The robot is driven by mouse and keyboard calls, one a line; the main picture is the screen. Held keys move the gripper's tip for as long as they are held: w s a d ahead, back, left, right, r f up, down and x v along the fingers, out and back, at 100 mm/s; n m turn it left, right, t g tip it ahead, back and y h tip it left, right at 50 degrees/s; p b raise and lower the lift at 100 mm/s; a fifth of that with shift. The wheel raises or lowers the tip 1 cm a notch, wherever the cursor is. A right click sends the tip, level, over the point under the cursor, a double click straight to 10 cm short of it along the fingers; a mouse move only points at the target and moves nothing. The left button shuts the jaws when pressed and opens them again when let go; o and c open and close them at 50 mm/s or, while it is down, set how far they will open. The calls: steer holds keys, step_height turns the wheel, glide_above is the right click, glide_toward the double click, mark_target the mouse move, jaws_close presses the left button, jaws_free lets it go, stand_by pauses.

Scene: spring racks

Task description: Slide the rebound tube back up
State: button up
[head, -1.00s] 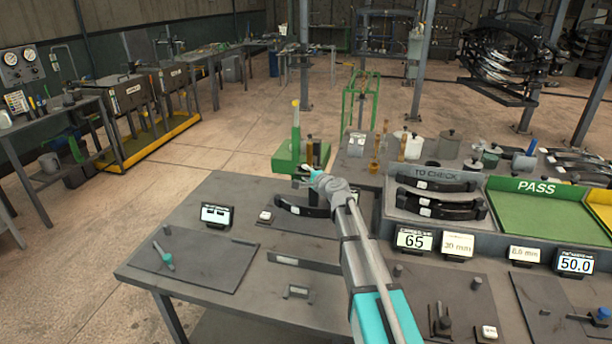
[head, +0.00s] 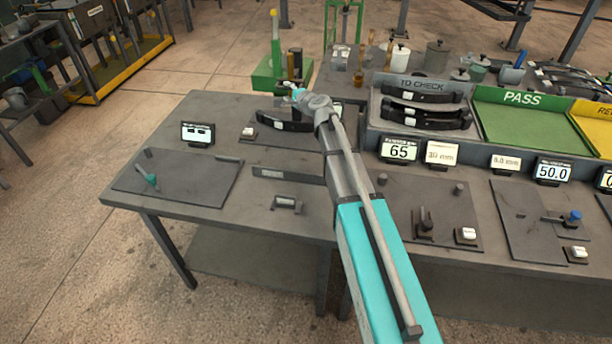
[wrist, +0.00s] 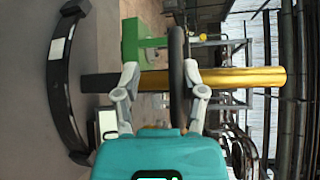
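The rebound tube is a brass-coloured tube (wrist: 240,77) lying across the wrist view, with a dark section at its left end. A black disc or ring (wrist: 177,70) sits around or in front of it. My gripper (wrist: 160,76) has its two fingers well apart, with part of the tube and the black ring between them. The right finger is close to the ring; I cannot tell whether it touches. In the head view my gripper (head: 298,93) is at the tester's green base (head: 268,84), beside the short brass tube (head: 298,64). A green upright (head: 276,40) rises behind.
A black curved spring leaf (head: 285,121) lies on the bench near my gripper and shows in the wrist view (wrist: 60,85). The TO CHECK rack (head: 395,84) and green PASS tray (head: 530,125) stand right. Small displays line the bench.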

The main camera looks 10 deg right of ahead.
steer(key=shift+f+b, duration=2.3)
steer(key=shift+f, duration=0.4)
steer(key=p+v, duration=0.3)
steer(key=v, duration=1.1)
steer(key=s+a+f+n+g, duration=0.1)
steer(key=s+f+n+g, duration=0.1)
steer(key=s+f+n, duration=0.1)
steer(key=s+a+f+n+g+h, duration=0.1)
steer(key=s+a+f+n+g, duration=0.1)
steer(key=s+f+n+g, duration=0.1)
steer(key=s+a+f+n+g+h, duration=0.1)
steer(key=s+f+n+g, duration=0.1)
steer(key=s, duration=0.3)
steer(key=shift+s+a+f+n+g+p, duration=0.15)
steer(key=shift+s+f+n+g+p, duration=0.25)
steer(key=shift+f+n, duration=0.3)
steer(key=shift+s+f+n+g+h, duration=0.3)
steer(key=shift+s+f+n+g, duration=0.1)
steer(key=shift+s+n, duration=0.15)
steer(key=shift+r, duration=0.1)
